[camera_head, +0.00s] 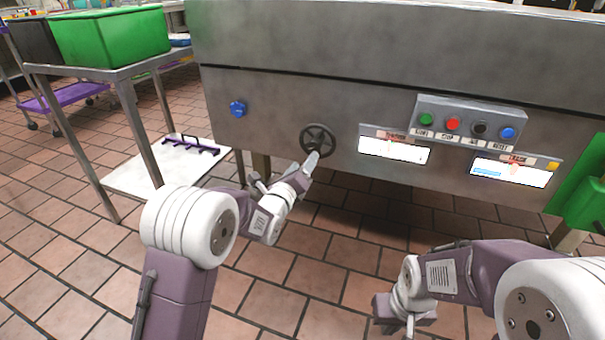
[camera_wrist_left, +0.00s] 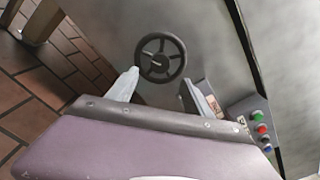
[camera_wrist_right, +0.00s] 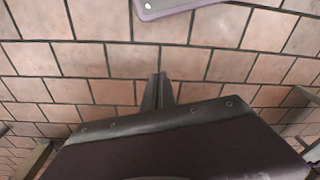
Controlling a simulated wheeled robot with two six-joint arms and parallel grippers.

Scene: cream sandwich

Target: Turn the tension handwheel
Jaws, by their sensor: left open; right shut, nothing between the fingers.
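The tension handwheel (camera_head: 318,140) is a dark spoked wheel on the front of the grey steel machine. In the left wrist view the handwheel (camera_wrist_left: 161,58) lies between and beyond the two fingers. My left gripper (camera_head: 311,163) is open just below and in front of the wheel, and its fingers (camera_wrist_left: 165,88) stand apart on either side. I cannot tell whether a finger touches the rim. My right gripper (camera_wrist_right: 159,90) is shut and empty above the tiled floor. In the head view the right gripper (camera_head: 403,325) hangs low, with its fingertips hard to make out.
A button panel (camera_head: 468,125) and two lit displays (camera_head: 394,149) (camera_head: 510,172) sit right of the wheel. A blue knob (camera_head: 237,109) is to its left. A steel table (camera_head: 110,71) with a green bin (camera_head: 110,36) stands at left, and a green container (camera_head: 585,195) at right.

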